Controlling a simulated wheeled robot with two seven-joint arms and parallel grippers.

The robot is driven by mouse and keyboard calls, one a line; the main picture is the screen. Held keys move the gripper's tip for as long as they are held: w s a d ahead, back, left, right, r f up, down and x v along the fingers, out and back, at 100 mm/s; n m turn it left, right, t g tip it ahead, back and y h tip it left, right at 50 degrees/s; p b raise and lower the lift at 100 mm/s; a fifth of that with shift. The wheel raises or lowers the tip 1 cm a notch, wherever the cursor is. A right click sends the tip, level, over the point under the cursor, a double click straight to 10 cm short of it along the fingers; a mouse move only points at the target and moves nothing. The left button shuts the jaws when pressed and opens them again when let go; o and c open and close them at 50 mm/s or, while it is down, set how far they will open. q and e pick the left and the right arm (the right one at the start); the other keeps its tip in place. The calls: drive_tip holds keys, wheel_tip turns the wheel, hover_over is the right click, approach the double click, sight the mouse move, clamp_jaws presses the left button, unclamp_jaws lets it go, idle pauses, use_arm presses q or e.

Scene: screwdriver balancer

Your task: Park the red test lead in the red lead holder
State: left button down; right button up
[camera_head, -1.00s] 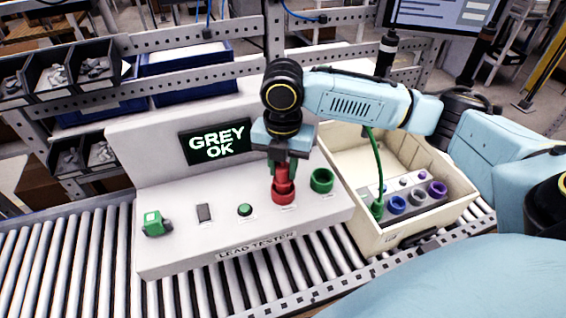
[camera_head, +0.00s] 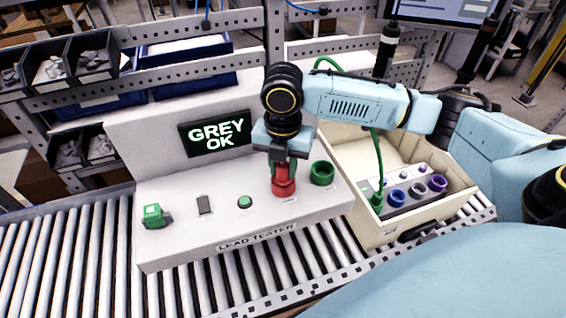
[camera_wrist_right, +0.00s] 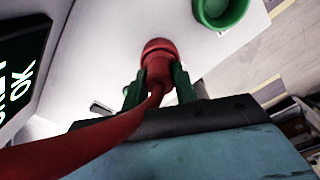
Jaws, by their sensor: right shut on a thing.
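My right gripper (camera_head: 283,165) is shut on the red test lead and points down over the red lead holder (camera_head: 284,188) on the white lead tester (camera_head: 190,225). In the right wrist view the red test lead (camera_wrist_right: 158,75) is upright between the green fingertips, its cable trailing to the lower left. Its far end meets the red holder, but I cannot tell how deep it sits. The green lead holder (camera_head: 322,172) is empty, just right of the red one. My left gripper is not in view.
The tester's screen (camera_head: 217,132) reads GREY OK. A green button (camera_head: 245,202) and a green clip-like part (camera_head: 154,216) are on its left. A cream bin (camera_head: 455,195) at the right holds a green lead (camera_head: 377,160) and coloured sockets. Rollers (camera_head: 60,260) run in front.

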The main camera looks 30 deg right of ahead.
sight(283, 165)
drive_tip(key=o, duration=1.1)
drive_tip(key=shift+r, duration=0.1)
wheel_tip(283, 165, up, 13)
drive_tip(key=b, duration=0.1)
drive_tip(key=shift+r, duration=0.15)
